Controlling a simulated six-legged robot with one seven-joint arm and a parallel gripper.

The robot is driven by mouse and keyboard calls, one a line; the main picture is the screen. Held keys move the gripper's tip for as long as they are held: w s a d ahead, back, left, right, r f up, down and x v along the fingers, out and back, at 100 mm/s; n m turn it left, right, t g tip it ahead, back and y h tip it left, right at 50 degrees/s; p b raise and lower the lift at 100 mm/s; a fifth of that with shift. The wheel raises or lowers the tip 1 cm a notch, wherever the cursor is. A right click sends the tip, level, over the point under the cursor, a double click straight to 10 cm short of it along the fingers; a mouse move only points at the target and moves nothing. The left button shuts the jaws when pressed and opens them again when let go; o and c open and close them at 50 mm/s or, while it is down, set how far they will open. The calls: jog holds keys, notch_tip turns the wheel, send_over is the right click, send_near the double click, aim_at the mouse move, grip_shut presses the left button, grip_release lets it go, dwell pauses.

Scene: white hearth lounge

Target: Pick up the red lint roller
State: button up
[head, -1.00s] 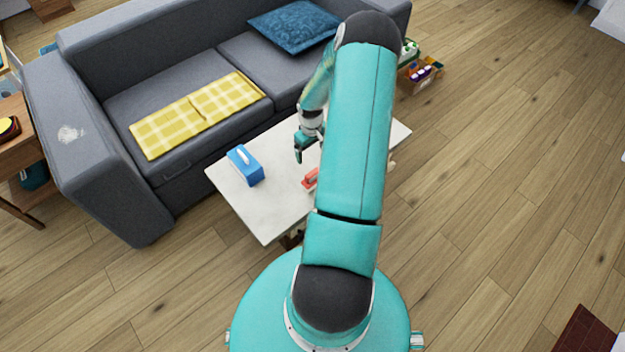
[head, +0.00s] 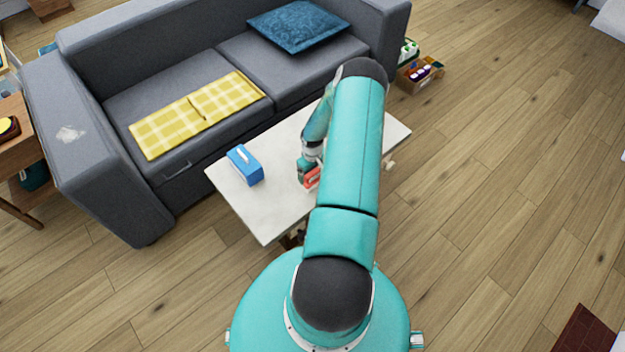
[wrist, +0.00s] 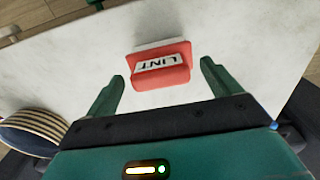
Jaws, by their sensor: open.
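The red lint roller (wrist: 160,70) lies on the white table, with a white label reading LINT, in the wrist view. It lies ahead of my open gripper (wrist: 162,78), roughly between the lines of the two green fingers, and neither finger clearly touches it. In the head view the red lint roller (head: 312,178) shows just beside my gripper (head: 305,182), which is low over the table. My arm hides part of the table there.
The white table (head: 270,205) also holds a blue tissue box (head: 244,164) on its left. A striped round thing (wrist: 32,130) shows at the left in the wrist view. A grey sofa (head: 150,95) stands behind the table.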

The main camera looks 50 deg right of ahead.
jog(key=shift+f, duration=0.55)
jog(key=shift+c, duration=0.2)
jog(key=c, duration=1.1)
jog(key=shift+o, duration=0.2)
jog(key=shift+r, duration=0.2)
jog(key=shift+r, duration=0.6)
jog(key=a+r, duration=1.1)
jog(key=a, duration=0.3)
jog(key=shift+w+r, duration=0.25)
jog(key=shift+w, duration=0.1)
